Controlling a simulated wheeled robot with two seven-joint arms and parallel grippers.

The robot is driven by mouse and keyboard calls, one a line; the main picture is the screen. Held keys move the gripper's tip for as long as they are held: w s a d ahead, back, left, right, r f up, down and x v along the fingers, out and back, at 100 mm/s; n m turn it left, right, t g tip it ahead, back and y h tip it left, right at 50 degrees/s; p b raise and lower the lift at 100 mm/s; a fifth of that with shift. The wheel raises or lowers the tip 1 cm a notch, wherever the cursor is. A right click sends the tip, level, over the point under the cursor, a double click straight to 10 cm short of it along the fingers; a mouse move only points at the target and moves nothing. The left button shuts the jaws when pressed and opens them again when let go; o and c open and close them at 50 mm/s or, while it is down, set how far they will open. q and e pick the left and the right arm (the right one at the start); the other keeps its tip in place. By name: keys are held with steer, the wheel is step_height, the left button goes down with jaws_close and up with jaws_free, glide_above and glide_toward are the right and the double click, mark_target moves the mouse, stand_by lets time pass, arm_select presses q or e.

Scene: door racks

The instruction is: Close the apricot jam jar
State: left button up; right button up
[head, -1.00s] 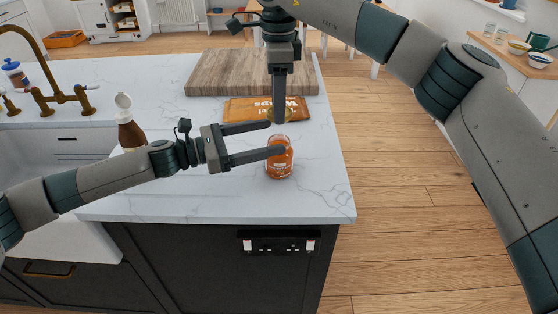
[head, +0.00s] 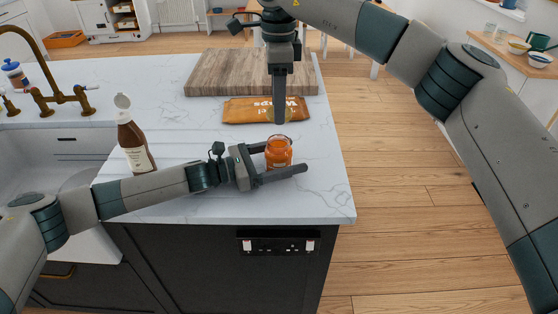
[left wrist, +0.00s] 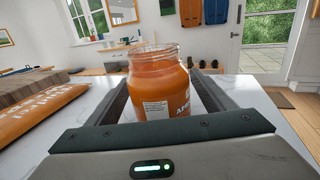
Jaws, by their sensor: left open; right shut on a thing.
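The apricot jam jar (head: 279,156) is an orange glass jar standing upright on the white counter, near its right front corner. In the left wrist view the jar (left wrist: 158,90) has a bare threaded glass rim and no lid on it. My left gripper (head: 286,157) is open and low, with one finger on each side of the jar; I cannot tell whether they touch it. My right gripper (head: 279,120) points down from above, behind the jar, in front of an orange packet. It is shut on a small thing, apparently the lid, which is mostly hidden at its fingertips.
The orange packet (head: 245,110) lies flat behind the jar, before a wooden board (head: 225,75). A brown bottle with a white cap (head: 133,140) stands close behind my left arm. The sink is at the left. The counter's right edge is close to the jar.

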mark_target(279, 156)
arm_select(q)
steer(key=shift+w+d, duration=0.2)
steer(key=shift+d, duration=0.45)
arm_select(e)
steer(key=shift+s+a, duration=0.1)
arm_select(q)
steer(key=c, duration=1.6)
arm_select(e)
steer(key=shift+f, duration=2.45)
steer(key=shift+f, duration=0.1)
steer(key=shift+f, duration=0.8)
steer(key=shift+f, duration=0.5)
